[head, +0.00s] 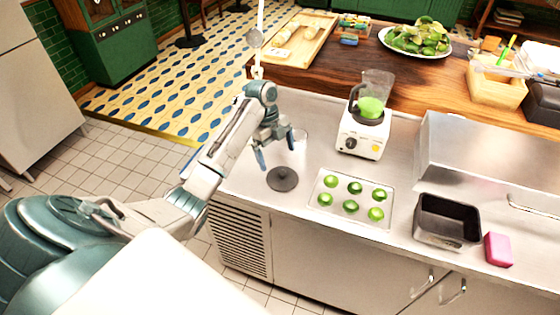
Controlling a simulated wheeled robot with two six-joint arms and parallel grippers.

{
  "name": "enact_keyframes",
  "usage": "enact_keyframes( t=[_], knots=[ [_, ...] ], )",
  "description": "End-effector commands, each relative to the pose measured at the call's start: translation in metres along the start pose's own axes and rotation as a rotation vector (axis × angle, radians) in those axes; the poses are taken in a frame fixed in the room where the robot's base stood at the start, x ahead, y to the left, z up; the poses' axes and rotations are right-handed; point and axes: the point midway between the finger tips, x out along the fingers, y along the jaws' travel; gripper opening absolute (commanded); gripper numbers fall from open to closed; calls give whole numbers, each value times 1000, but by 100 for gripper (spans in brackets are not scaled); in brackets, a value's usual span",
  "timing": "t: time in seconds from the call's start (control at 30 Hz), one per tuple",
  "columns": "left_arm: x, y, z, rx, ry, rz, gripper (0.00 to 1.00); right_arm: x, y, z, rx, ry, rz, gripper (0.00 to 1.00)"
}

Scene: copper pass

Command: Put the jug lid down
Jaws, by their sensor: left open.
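The jug lid (282,180) is a dark round disc with a small knob on top. It lies flat on the steel counter, left of the tray of green fruit. My left gripper (277,152) is open just above and behind the lid, with its fingers pointing down and apart; nothing shows between them. A clear glass-like vessel (299,139) stands partly hidden behind the gripper. A blender (366,115) with green contents in its jug stands on the counter to the right. My right gripper does not show.
A tray (318,207) with several green fruits lies right of the lid. A black bin (447,222), a pink block (498,250) and a steel box (480,150) stand farther right. A platter of greens (416,38) is on the wooden counter behind.

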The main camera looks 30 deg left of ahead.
Motion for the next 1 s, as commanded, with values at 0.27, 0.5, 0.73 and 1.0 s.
enact_keyframes(
  t=[0.27, 0.5, 0.73, 1.0],
  knots=[
    [-39, 0, -1, 0, 1, -1, 100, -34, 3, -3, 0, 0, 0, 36],
    [-43, 0, 0, 0, 1, 0, 100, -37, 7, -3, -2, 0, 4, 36],
    [-43, 0, 0, 0, 1, -1, 100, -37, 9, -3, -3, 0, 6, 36],
    [-43, 0, 0, 0, 1, -1, 100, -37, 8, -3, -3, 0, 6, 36]
  ],
)
